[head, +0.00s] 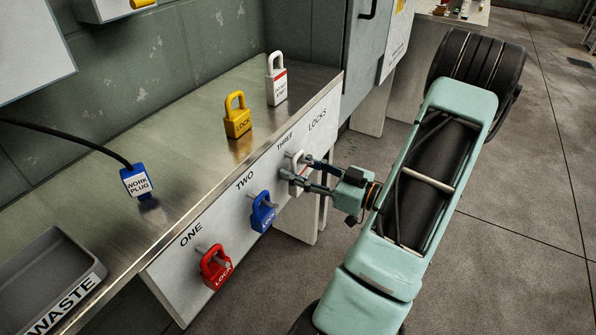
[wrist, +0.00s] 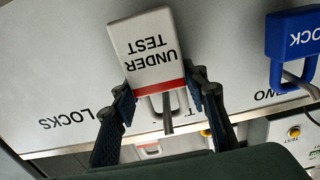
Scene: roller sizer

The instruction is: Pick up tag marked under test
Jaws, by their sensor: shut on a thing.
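The tag marked UNDER TEST (wrist: 148,50) is white with a red band and a pale shackle. It appears upside down in the wrist view and is at the front panel under the word THREE in the head view (head: 297,164), partly covered by my fingers. My gripper (wrist: 161,103) is shut on the tag, one finger on each side near the red band. It also shows in the head view (head: 308,176), reaching in from the right. A grey peg passes by the shackle in the wrist view; I cannot tell whether the shackle still hangs on it.
A blue lock (head: 263,212) hangs at TWO, close beside my gripper, and a red lock (head: 215,268) at ONE. On the bench stand a yellow lock (head: 237,117), a white tag (head: 277,84), a blue work plug (head: 138,182) and a waste tray (head: 72,305). Open floor lies to the right.

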